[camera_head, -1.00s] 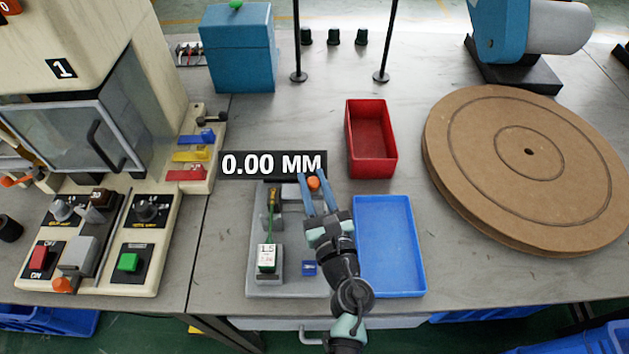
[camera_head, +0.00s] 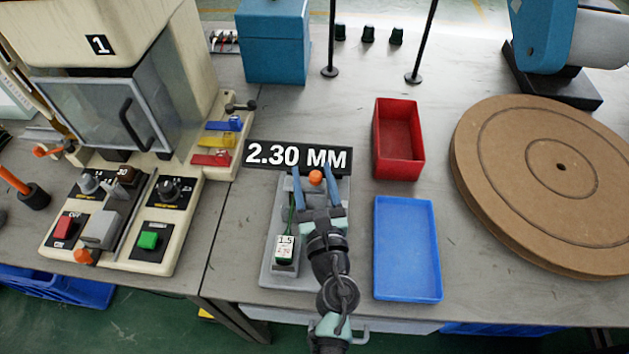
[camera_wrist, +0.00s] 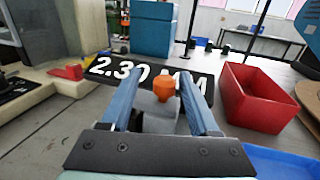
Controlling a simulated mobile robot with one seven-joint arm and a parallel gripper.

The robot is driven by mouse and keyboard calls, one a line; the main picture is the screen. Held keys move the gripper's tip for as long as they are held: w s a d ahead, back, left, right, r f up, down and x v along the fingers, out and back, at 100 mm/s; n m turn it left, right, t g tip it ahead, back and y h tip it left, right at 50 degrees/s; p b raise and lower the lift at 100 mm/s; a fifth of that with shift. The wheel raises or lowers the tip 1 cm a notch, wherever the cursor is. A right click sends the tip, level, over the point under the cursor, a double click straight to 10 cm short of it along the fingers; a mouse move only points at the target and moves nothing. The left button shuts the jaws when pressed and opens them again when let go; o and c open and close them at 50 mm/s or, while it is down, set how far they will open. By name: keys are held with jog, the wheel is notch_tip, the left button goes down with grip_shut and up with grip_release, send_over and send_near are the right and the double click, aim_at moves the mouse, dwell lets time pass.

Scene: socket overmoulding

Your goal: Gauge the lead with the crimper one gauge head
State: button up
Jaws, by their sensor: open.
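The gauge stands on a grey base plate (camera_head: 272,270), with a black display (camera_head: 297,157) behind it reading 2.30 MM. My gripper (camera_head: 314,172) is open, its two blue fingers on either side of the orange knob (camera_head: 315,177) of the sliding gauge head. The wrist view shows the knob (camera_wrist: 164,88) between the spread fingers (camera_wrist: 156,80); I cannot tell whether either touches the head. The lead's green wire (camera_head: 291,222) lies just left of my gripper, with a white 1.5 tag (camera_head: 285,247) at its near end. Its far end is mostly hidden.
A blue tray (camera_head: 408,292) lies right of the gauge, and a red bin (camera_head: 398,173) stands behind it. The press, marked 1 (camera_head: 98,44), is at the left. A large round cardboard turntable (camera_head: 580,150) is at the right. Bare table lies between tray and turntable.

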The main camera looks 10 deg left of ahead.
jog(key=b+v, duration=0.1)
jog(key=v, duration=1.2)
jog(key=w+d+r+m+t+h+p, duration=0.25)
jog(key=r+m, duration=0.65)
jog(key=r, duration=0.6)
jog(key=w+d+r+m+t+h+p, duration=0.1)
jog(key=d+r+m+t+h+p, duration=0.2)
jog(key=r+m, duration=0.9)
jog(key=w+d+r+m+t+h+p, duration=0.15)
jog(key=r+m+h, duration=0.4)
jog(key=r, duration=1.25)
jog(key=s+a+r+m+t+y+p, duration=0.1)
jog(key=s+a+r+m+y+p, duration=0.1)
jog(key=r+m, duration=0.4)
jog(key=s+a+r+m+t+y+p, duration=0.2)
jog(key=s+a+r+m+y, duration=0.2)
jog(key=r, duration=1)
jog(key=shift+s+r+m, duration=0.15)
jog(key=shift+r+m, duration=0.2)
jog(key=shift+m, duration=0.9)
jog(key=shift+f, duration=0.1)
